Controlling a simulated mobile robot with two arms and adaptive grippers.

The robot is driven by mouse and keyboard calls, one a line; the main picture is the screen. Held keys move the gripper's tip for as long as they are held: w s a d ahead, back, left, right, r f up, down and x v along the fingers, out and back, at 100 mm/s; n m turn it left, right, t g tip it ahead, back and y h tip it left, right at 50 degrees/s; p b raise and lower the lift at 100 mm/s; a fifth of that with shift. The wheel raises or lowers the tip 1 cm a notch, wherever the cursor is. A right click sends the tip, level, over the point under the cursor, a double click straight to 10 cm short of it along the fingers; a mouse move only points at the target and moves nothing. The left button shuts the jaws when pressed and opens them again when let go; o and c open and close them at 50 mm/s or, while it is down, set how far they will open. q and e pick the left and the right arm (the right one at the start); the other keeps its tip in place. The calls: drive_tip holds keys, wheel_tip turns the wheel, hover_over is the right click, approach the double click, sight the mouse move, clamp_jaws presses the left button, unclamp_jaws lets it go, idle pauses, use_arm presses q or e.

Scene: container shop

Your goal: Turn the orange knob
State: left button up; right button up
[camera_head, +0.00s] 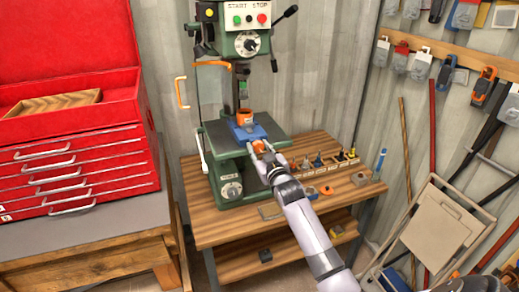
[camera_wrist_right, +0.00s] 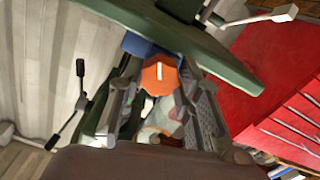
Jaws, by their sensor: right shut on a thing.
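The orange knob (camera_head: 258,146) is at the front of the blue vise (camera_head: 243,134) on the green drill press's table. In the right wrist view the orange knob (camera_wrist_right: 158,75) shows a pale mark on its face and lies between the two fingers. My right gripper (camera_head: 262,152) reaches the knob from the front and is shut on it. In the right wrist view its fingers (camera_wrist_right: 158,88) stand on either side of the knob. The contact faces are partly hidden. My left gripper is in neither view.
The drill press (camera_head: 229,165) stands on a wooden workbench (camera_head: 222,228). An orange cylindrical part (camera_head: 244,116) is above the vise. Several small bits and tools lie right of my arm. A red tool chest (camera_head: 78,150) is at left, a folded chair (camera_head: 436,228) at right.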

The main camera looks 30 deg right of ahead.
drive_tip(key=shift+f, duration=0.15)
drive_tip(key=o, duration=1.1)
drive_tip(key=shift+o, duration=0.2)
drive_tip(key=shift+s, duration=0.1)
drive_tip(key=v, duration=1.2)
